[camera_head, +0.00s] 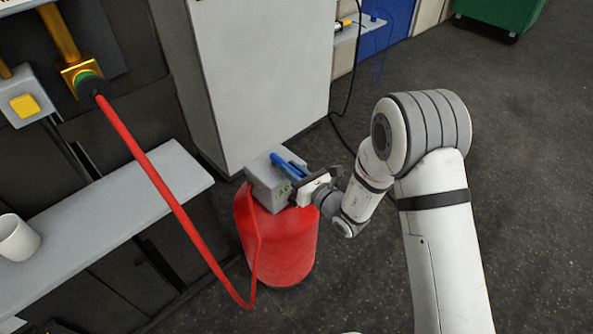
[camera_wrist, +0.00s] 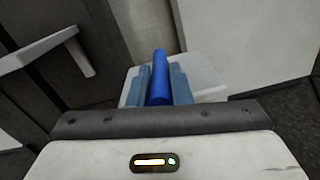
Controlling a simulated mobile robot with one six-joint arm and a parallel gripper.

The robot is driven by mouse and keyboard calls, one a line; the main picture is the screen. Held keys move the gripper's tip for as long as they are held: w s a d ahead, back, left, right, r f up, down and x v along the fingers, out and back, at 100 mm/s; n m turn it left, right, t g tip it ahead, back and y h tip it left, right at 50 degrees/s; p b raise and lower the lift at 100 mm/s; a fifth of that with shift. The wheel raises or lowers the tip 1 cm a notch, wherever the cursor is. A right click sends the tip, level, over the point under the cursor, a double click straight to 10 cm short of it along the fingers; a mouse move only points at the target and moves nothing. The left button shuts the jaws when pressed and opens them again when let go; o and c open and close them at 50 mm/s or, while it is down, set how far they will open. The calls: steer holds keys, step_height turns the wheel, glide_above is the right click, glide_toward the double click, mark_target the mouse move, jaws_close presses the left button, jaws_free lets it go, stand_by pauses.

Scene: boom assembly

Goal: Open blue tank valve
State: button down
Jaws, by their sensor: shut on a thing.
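A red tank (camera_head: 285,245) stands on the dark floor with a grey box (camera_head: 262,180) on its top. A blue valve handle (camera_head: 283,161) sits at that box. My gripper (camera_head: 290,168) reaches in from the right, at the top of the tank. In the wrist view, the blue handle (camera_wrist: 159,78) lies between the two grey-blue fingers of my gripper (camera_wrist: 158,84), which are shut on it. The pale box (camera_wrist: 205,78) shows behind the fingers. The lower part of the handle is hidden by the gripper body.
A red hose (camera_head: 170,190) runs from a brass fitting (camera_head: 82,75) down beside the tank. A grey shelf (camera_head: 110,220) with a white mug (camera_head: 16,238) is at left. A tall grey cabinet (camera_head: 260,75) stands behind the tank. Open floor lies to the right.

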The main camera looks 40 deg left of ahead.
steer(key=c, duration=1.5)
jaws_free()
steer(key=shift+s+a, duration=0.2)
steer(key=shift+s, duration=0.05)
steer(key=shift+c, duration=0.2)
steer(key=shift+o, duration=1.1)
steer(key=shift+w+d, duration=0.1)
steer(key=shift+w, duration=0.05)
steer(key=v, duration=0.7)
steer(key=shift+d, duration=0.45)
